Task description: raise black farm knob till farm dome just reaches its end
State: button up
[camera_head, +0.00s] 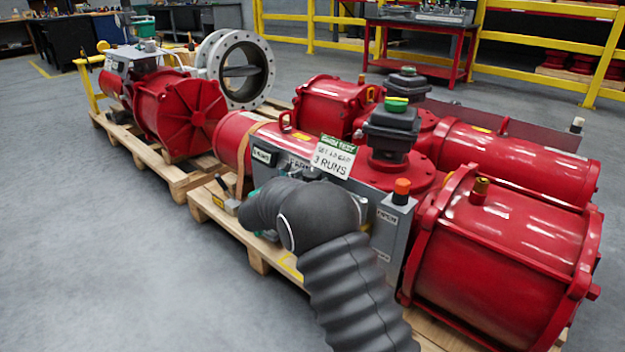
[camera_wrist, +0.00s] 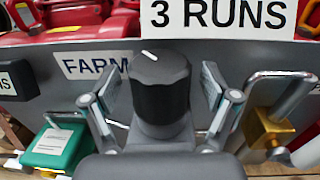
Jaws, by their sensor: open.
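The black knob (camera_wrist: 160,88) stands in the middle of the wrist view, just right of a white FARM label (camera_wrist: 94,66) on a grey panel. A short white mark on its top points up and left. My gripper (camera_wrist: 163,84) is open, with one finger at each side of the knob and visible gaps between. In the head view my dark arm hides the knob and the gripper. A green-topped dome (camera_head: 396,104) sits on a black box on the near red actuator; no label shows whether it is the farm dome.
A brass padlock (camera_wrist: 268,130) hangs right of the knob, and a green block (camera_wrist: 57,145) is at lower left. A 3 RUNS sign (camera_head: 334,157) is above the panel. An orange-capped post (camera_head: 402,187) stands at the panel's right. Grey floor (camera_head: 100,250) is clear at left.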

jog(key=shift+w+d, duration=0.15)
jog(key=shift+w, duration=0.05)
jog(key=c, duration=1.2)
jog(key=shift+n+y, duration=0.3)
jog(key=shift+y, duration=0.1)
jog(key=o, duration=1.2)
jog(key=shift+s, duration=0.1)
